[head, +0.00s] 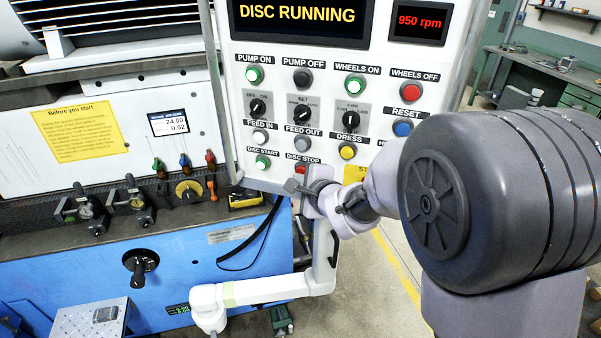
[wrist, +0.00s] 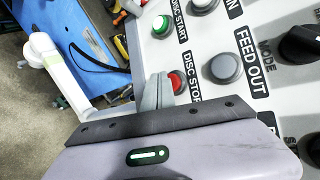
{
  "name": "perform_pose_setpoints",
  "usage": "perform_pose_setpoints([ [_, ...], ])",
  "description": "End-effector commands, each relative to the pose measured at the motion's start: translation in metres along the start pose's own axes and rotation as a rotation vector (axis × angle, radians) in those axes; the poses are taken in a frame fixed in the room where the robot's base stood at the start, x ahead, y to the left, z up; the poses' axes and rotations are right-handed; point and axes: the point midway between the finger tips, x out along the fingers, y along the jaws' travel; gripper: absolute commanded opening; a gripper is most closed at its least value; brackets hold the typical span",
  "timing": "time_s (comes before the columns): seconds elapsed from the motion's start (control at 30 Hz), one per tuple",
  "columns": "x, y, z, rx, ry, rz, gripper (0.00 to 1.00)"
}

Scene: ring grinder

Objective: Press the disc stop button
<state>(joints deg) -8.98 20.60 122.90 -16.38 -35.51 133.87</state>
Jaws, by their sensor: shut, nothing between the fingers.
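The red disc stop button (wrist: 177,83) shows in the wrist view beside its "DISC STOP" label, partly covered by my fingers. In the head view the button (head: 301,168) sits at the bottom of the control panel, just above my fingertips. My gripper (head: 292,187) is shut and empty, its tips close to the button. In the wrist view the shut fingers (wrist: 157,91) lie just left of the button. I cannot tell whether they touch it. The green disc start button (head: 262,162) is to its left. The panel screen (head: 297,14) reads "DISC RUNNING".
The feed out button (head: 298,144) is just above the disc stop label. The dress button (head: 347,151) is to the right, with a yellow plate (head: 355,173) below it. A red readout (head: 419,23) shows 950 rpm. A white jointed support arm (head: 265,290) runs below the panel.

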Motion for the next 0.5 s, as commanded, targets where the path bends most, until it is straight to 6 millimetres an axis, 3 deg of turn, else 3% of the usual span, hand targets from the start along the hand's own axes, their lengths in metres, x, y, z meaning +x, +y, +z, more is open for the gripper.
perform_pose_setpoints([
  [0.5,0.0041,-0.0029,-0.0031,0.0,0.001,0.001,0.0],
])
